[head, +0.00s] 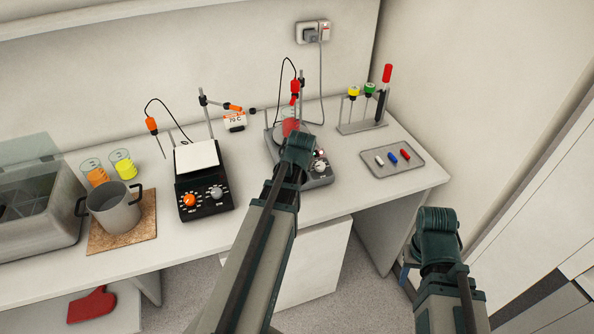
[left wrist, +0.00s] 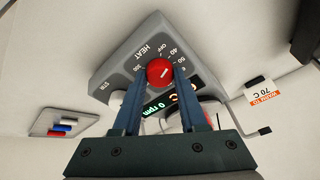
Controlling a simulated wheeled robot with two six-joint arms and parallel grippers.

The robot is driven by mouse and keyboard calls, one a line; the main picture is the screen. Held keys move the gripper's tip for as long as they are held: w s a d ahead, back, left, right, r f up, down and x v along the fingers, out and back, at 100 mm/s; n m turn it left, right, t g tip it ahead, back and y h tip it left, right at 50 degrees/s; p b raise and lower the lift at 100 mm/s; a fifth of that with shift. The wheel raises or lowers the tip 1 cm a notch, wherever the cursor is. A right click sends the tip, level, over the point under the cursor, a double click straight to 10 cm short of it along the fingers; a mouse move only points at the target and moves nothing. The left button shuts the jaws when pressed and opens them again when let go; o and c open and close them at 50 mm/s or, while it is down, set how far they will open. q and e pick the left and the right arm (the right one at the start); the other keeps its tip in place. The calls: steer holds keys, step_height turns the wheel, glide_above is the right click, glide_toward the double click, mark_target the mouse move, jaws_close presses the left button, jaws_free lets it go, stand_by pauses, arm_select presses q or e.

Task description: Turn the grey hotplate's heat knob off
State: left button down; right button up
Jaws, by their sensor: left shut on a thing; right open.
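The grey hotplate (head: 318,181) stands on the bench in the head view, partly hidden behind my left arm. In the left wrist view its front panel (left wrist: 190,45) shows HEAT and STIR markings and a display reading 0 rpm. The red heat knob (left wrist: 159,72) sits between the fingertips of my left gripper (left wrist: 160,78), which is shut on it. A short pale mark shows on the knob; its exact setting is hard to read. My right gripper (head: 405,274) is open, in front of the bench at the right, mostly hidden by its wrist.
A red-filled beaker (head: 290,127) stands on the hotplate. A black hotplate (head: 205,195) with an orange knob is to the left, beside a pot (head: 113,210). A tray (head: 416,174) with small coloured pieces and a tube rack (head: 362,126) are to the right.

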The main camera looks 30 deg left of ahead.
arm_select(q)
steer(key=n, duration=0.5)
steer(key=shift+y, duration=0.4)
steer(key=shift+g, duration=0.3)
steer(key=shift+c, duration=2.2)
jaws_free()
steer(key=shift+r, duration=0.1)
steer(key=p+v, duration=1.1)
steer(key=v, duration=0.2)
steer(key=shift+d+r+p, duration=0.2)
steer(key=shift+p, duration=0.15)
steer(key=shift+s, duration=0.1)
